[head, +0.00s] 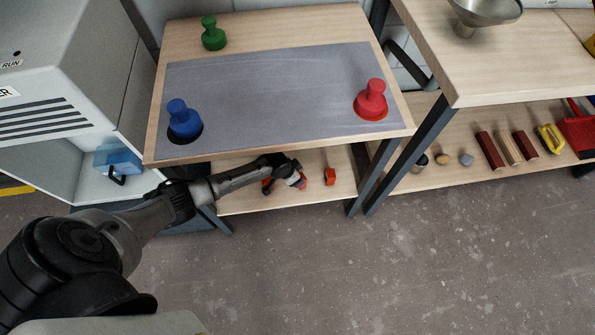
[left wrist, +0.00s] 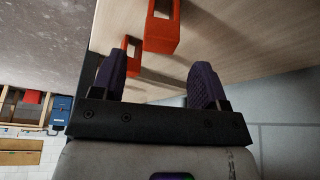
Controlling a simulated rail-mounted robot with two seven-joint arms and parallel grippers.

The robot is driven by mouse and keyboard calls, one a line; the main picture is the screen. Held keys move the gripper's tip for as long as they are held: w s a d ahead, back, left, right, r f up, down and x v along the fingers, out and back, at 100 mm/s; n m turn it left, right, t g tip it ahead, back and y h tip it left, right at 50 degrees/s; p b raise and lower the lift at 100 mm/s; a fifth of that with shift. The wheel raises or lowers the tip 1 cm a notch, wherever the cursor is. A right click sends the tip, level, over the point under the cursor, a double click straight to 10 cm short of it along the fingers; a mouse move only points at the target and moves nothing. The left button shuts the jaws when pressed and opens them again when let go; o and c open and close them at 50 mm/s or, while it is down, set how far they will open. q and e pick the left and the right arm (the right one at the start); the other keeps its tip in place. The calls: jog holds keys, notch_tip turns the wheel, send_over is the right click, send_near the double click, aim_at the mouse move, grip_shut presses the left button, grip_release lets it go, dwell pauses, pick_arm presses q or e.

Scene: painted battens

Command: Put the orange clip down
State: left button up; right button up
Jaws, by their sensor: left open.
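My left gripper (head: 296,177) is low over the lower shelf, under the edge of the table with the grey mat. In the left wrist view its two dark fingers (left wrist: 160,70) are spread apart with nothing gripped between them. One orange clip (left wrist: 162,30) lies on the wooden shelf just ahead of the fingers. A second orange clip (left wrist: 131,52) lies near the left finger, partly hidden. In the head view one orange clip (head: 330,177) lies right of the gripper. Red-orange bits also show close to the gripper, partly hidden by it. My right gripper is out of view.
Blue (head: 183,120), green (head: 213,35) and red (head: 371,100) knobbed pieces stand on the tabletop above. The table leg (head: 372,178) is right of the shelf. A neighbouring shelf holds several battens (head: 508,149) and a yellow item (head: 549,139).

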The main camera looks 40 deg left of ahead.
pick_arm(q)
jog(key=shift+p+v, duration=2.25)
jog(key=shift+v, duration=0.1)
jog(key=s+d+r+m+h, duration=0.1)
jog(key=s+d+r, duration=0.3)
jog(key=s+d, duration=0.3)
jog(key=s+d+r, duration=0.3)
jog(key=s+d, duration=0.4)
jog(key=s+a+r+n+y, duration=0.2)
jog(key=s+r, duration=1)
jog(key=shift+r+g, duration=0.3)
jog(key=shift+r, duration=0.1)
jog(key=shift+w, duration=0.1)
